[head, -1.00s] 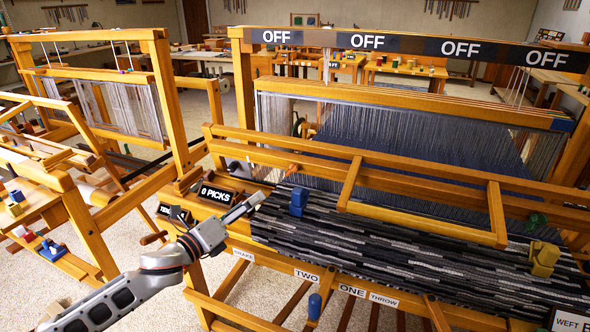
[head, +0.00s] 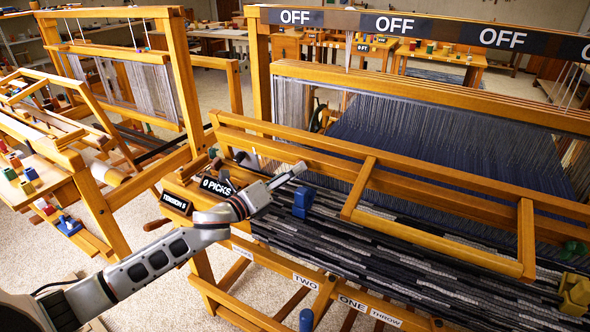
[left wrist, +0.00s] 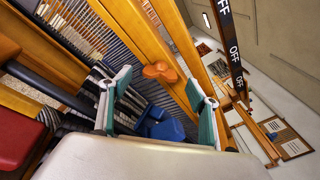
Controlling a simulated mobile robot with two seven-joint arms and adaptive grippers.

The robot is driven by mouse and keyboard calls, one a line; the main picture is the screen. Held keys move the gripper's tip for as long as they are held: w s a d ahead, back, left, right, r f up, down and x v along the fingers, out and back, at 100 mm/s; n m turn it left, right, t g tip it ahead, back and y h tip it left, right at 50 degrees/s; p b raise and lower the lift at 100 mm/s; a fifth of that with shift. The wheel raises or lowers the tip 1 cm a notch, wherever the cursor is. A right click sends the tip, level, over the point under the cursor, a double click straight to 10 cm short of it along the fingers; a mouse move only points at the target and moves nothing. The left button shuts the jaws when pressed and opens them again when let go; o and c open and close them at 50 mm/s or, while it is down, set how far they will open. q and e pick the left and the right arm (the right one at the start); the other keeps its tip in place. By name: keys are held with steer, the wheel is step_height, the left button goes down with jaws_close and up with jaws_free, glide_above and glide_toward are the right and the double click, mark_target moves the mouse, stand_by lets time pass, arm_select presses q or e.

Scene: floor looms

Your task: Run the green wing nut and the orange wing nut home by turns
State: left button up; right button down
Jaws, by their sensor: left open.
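The orange wing nut (left wrist: 160,72) shows in the left wrist view on the wooden beam, seen between my open fingers with a gap on each side. I cannot make it out in the head view, where my left gripper (head: 288,175) is near that end of the beam. My left gripper is open and empty, and its two green-padded fingers (left wrist: 156,82) show in the wrist view. The green wing nut (head: 574,249) is at the far right of the head view, near the other end of the beam, well away from my gripper. My right gripper is not in view.
A blue block (head: 302,203) stands on the dark striped cloth (head: 400,255) just below my gripper. A yellow block (head: 574,294) is at the right edge. The loom's slanted beam (head: 420,178) runs across. Signs "0 PICKS" (head: 217,187) and "TENSION" (head: 177,203) stand at left.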

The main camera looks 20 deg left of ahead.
arm_select(q)
steer(key=shift+x, duration=1.35)
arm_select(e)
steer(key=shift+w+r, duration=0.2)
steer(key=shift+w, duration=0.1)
arm_select(q)
steer(key=c, duration=1.1)
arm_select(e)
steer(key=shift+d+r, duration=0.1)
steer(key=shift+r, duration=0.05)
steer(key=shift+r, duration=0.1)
